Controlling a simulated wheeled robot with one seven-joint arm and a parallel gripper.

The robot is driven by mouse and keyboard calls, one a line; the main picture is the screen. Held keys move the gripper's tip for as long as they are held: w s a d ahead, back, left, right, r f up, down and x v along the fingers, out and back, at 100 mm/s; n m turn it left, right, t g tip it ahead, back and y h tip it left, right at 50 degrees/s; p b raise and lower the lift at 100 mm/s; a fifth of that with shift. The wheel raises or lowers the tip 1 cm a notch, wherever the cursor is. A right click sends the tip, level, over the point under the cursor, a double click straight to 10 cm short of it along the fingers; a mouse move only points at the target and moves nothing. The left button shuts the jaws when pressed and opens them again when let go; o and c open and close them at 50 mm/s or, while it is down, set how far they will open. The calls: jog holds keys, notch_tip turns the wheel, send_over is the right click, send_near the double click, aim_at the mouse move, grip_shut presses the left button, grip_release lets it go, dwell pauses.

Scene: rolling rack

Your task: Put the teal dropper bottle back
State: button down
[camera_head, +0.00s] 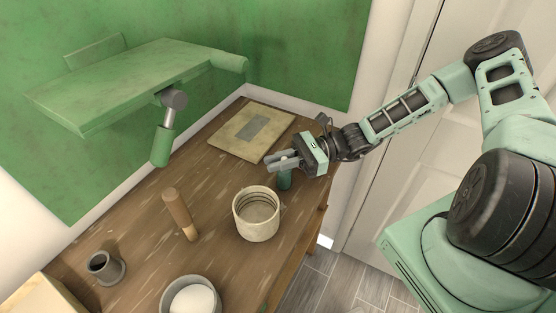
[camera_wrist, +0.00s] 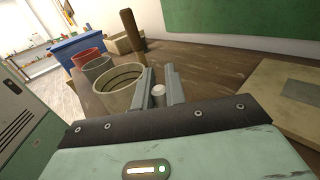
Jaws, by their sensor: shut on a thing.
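The teal dropper bottle (camera_head: 285,180) is upright under my gripper (camera_head: 284,161) in the head view, just behind and right of the cream pot. My gripper is shut on its upper part. In the wrist view, its pale round top (camera_wrist: 158,91) shows between the two grey fingers of my gripper (camera_wrist: 159,84). The fingers and gripper body hide much of the bottle. I cannot tell whether its base touches the table.
The wooden table (camera_head: 222,187) holds a cream pot (camera_head: 257,221), a wooden cylinder (camera_head: 180,215), a dark grey cup (camera_head: 106,268), a bowl (camera_head: 190,291) and a flat tan board (camera_head: 227,142) with a grey patch. A green shelf (camera_head: 120,82) overhangs the left. The wrist view shows a blue bin (camera_wrist: 75,46).

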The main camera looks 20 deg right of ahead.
jog(key=shift+f, duration=0.15)
jog(key=c, duration=1.4)
grip_release()
jog(key=shift+c, duration=0.2)
